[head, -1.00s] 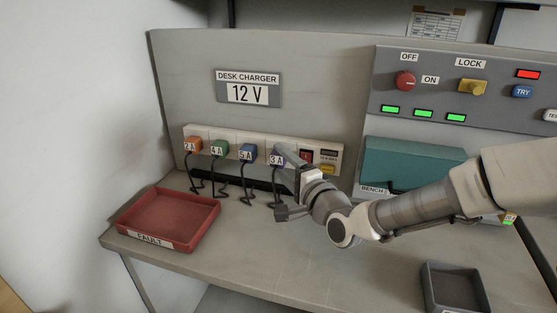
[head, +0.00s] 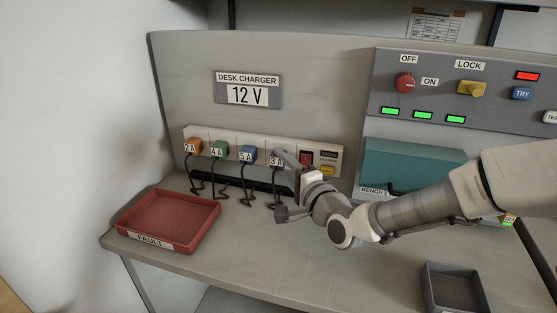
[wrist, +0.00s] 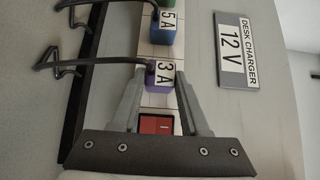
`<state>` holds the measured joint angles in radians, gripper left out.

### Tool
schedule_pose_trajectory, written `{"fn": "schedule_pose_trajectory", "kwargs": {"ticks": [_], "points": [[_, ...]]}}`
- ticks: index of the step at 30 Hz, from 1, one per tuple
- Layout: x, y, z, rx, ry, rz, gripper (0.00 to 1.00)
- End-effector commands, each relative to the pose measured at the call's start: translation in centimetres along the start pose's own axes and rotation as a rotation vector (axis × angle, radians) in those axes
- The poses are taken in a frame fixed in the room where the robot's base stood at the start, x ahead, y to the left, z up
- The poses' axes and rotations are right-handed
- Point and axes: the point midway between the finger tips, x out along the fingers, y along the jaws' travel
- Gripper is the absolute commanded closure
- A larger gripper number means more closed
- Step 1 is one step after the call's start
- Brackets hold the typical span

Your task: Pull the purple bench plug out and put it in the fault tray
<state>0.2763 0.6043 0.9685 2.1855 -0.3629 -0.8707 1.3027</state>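The purple plug (wrist: 160,75), labelled 3 A, sits in the power strip (head: 225,140). In the head view the purple plug (head: 277,160) is partly covered by my gripper (head: 283,160). In the wrist view my gripper (wrist: 157,82) has a finger on each side of the purple plug, with the fingers spread. I cannot tell whether either finger touches it. The red fault tray (head: 157,241), labelled FAULT, stands empty at the front left of the bench.
Orange (head: 193,144), green (head: 219,148) and blue (head: 248,153) plugs with black cords sit left of the purple one. A red switch (head: 306,158) is on its right. A teal box (head: 415,163) and a dark tray (head: 455,268) stand to the right.

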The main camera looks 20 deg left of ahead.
Motion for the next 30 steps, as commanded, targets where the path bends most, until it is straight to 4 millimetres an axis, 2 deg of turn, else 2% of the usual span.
{"fn": "schedule_pose_trajectory", "kwargs": {"ticks": [1, 6, 30], "points": [[0.00, -0.01, 0.00, 0.000, 0.000, 0.000, 0.70], [0.00, -0.01, 0.00, 0.000, 0.000, 0.000, 1.00], [-0.38, -0.06, 0.43, 0.000, 0.000, -0.001, 1.00]]}}
